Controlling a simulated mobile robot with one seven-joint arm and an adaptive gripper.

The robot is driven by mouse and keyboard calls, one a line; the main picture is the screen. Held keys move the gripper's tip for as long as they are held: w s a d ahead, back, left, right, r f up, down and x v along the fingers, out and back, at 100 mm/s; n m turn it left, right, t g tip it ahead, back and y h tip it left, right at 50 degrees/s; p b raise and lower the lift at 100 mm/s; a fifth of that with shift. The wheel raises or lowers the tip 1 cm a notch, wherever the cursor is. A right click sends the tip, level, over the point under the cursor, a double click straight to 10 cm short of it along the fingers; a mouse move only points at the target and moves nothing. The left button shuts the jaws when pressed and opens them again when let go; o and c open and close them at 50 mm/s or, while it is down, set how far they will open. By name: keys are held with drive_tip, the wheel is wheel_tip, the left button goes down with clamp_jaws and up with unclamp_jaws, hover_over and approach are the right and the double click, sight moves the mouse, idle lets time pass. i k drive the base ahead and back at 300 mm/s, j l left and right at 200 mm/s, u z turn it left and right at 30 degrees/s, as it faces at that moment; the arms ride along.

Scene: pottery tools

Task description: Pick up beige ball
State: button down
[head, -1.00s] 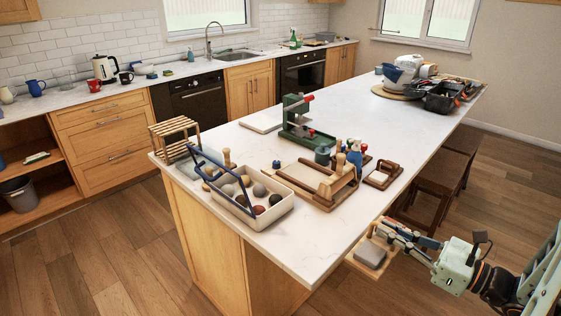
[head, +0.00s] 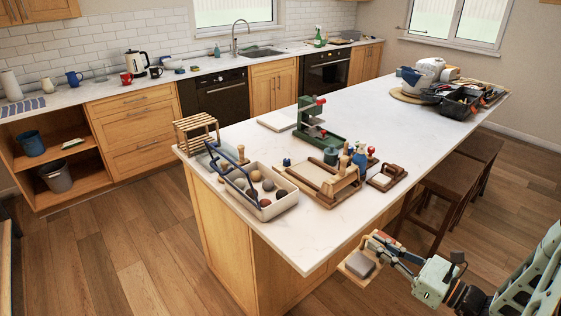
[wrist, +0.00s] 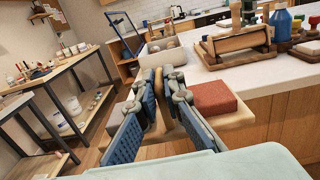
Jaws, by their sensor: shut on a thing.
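A pale beige ball (head: 240,184) appears to lie among several balls in the white tray (head: 279,207) on the island's near left corner. Its exact shade is hard to tell at this size. My gripper (head: 372,245) is off the island's right side, well apart from the tray. In the wrist view my gripper (wrist: 160,80) is shut on a brown wooden piece (wrist: 153,105) between its fingers. This piece seems to belong to a small wooden board (wrist: 238,118) with a block (wrist: 213,97) on it.
A wooden rack (head: 196,132), a wooden frame with a roller (head: 318,180) and a green press (head: 315,120) stand nearby. The island's front right worktop is clear. Stools (head: 450,192) stand along its right side.

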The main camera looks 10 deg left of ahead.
sight(255, 175)
drive_tip(key=u, duration=1.7)
drive_tip(key=i+j+u, duration=0.1)
drive_tip(key=u, duration=0.65)
drive_tip(key=i, duration=0.9)
drive_tip(key=i+z, duration=0.2)
drive_tip(key=i, duration=0.55)
drive_tip(key=i+j+z, duration=0.1)
drive_tip(key=i+z, duration=0.25)
drive_tip(key=i, duration=0.45)
drive_tip(key=i+j+z, duration=0.1)
drive_tip(key=i+z, duration=0.15)
drive_tip(key=i, duration=1.35)
